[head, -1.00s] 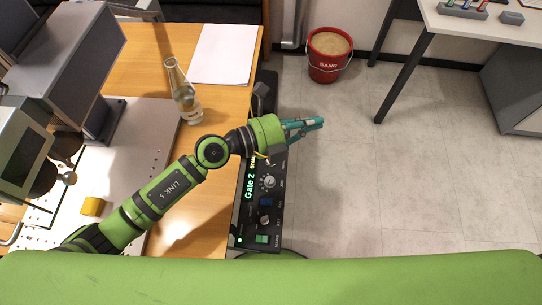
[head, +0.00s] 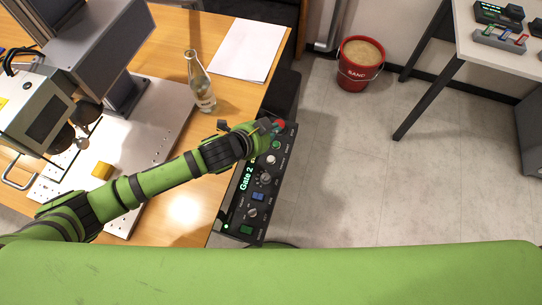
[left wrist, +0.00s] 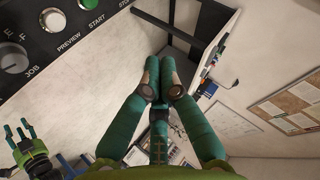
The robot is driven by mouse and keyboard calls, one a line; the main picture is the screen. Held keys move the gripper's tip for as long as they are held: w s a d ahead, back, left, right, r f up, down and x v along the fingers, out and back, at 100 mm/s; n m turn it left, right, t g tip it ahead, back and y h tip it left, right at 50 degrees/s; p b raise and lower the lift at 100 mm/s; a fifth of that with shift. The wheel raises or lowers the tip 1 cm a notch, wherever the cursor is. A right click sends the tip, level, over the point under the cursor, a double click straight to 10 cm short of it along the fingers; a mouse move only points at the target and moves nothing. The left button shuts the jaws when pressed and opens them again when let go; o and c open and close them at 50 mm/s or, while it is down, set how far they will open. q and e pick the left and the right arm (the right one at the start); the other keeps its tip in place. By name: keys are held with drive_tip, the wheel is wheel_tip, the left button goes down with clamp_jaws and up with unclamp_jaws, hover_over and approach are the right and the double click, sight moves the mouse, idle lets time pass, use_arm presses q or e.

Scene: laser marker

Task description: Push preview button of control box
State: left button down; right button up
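The control box (head: 240,205) is a long black panel along the table's right edge, with a lit "Gate 2" display. Its white preview button (head: 270,160) lies between the green start button (head: 276,145) and a grey knob (head: 265,178). In the left wrist view the white button (left wrist: 52,20) sits at the upper left above the label PREVIEW. My left gripper (head: 272,127) is over the far end of the box, apart from the preview button. Its teal fingertips (left wrist: 160,62) are together with nothing between them. My right gripper (left wrist: 19,130) shows at lower left, fingers parted and empty.
A glass bottle (head: 202,88) and white paper (head: 245,50) are on the table left of the box. A red sand bucket (head: 358,70) is on the floor.

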use_arm(q)
drive_tip(key=shift+s+a+f+g+y, duration=0.25)
drive_tip(key=shift+s+f+g, duration=0.05)
drive_tip(key=shift+s+f, duration=0.25)
drive_tip(key=shift+s+a+f+g+y, duration=0.2)
drive_tip(key=shift+s+f+g+y, duration=0.1)
drive_tip(key=shift+s+f, duration=0.25)
drive_tip(key=shift+w, duration=0.1)
drive_tip(key=shift+f, duration=0.1)
drive_tip(key=b, duration=0.7)
hover_over(270, 161)
wheel_tip(270, 161, down, 6)
drive_tip(key=shift+a+f, duration=0.1)
drive_tip(key=shift+f+n+b, duration=0.3)
drive_tip(key=shift+f+b, duration=0.55)
drive_tip(key=shift+f, duration=0.3)
drive_tip(key=shift+f, duration=0.1)
drive_tip(key=shift+f, duration=0.35)
